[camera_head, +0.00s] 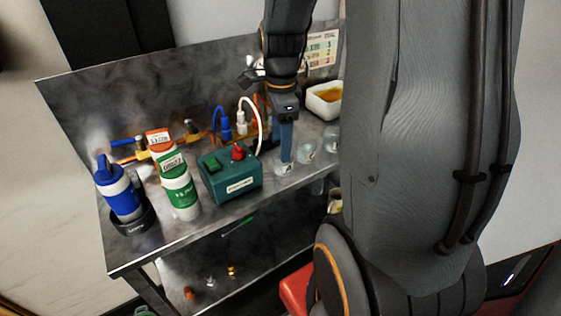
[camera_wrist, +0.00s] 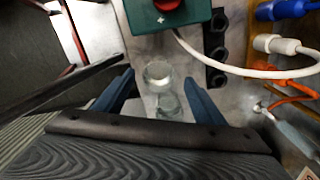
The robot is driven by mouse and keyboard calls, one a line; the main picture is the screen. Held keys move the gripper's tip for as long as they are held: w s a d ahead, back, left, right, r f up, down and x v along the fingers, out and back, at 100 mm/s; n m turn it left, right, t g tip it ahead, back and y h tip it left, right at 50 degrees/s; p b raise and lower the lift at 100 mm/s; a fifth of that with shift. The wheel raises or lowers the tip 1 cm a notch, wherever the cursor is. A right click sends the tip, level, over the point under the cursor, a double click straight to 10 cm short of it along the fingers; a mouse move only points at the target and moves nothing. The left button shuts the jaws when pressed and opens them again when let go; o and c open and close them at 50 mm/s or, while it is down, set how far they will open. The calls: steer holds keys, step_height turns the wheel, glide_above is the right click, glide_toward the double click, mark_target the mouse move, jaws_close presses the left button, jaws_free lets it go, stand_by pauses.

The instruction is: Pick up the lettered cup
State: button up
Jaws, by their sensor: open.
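Several clear glass cups stand in a row on the metal bench. The leftmost cup (camera_head: 284,169) has a faint pale marking, too small to read, so I cannot tell which cup is the lettered one. A second cup (camera_head: 306,152) and a third cup (camera_head: 332,139) stand to its right. My gripper (camera_head: 285,150) points down at the leftmost cup. In the wrist view my gripper (camera_wrist: 159,84) has its two blue fingers apart, with the nearest cup (camera_wrist: 158,73) in the gap between them. Another cup (camera_wrist: 170,106) shows just below it. No grip on a cup shows.
A green box (camera_head: 231,176) with a red knob stands left of the cups, and its white hose (camera_head: 261,125) arcs close by. Green bottle (camera_head: 181,192), blue bottle (camera_head: 121,194) and a white bowl (camera_head: 324,100) are also on the bench (camera_head: 225,220). Its front strip is clear.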

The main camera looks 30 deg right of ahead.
steer(key=shift+s+d+f+p, duration=0.1)
steer(key=shift+f+p, duration=0.3)
steer(key=shift+f, duration=1.15)
steer(key=shift+s+d+f+p, duration=0.1)
steer(key=shift+f+p, duration=0.25)
steer(key=shift+f, duration=1.2)
steer(key=c, duration=1.2)
steer(key=shift+o, duration=0.2)
steer(key=shift+r, duration=0.2)
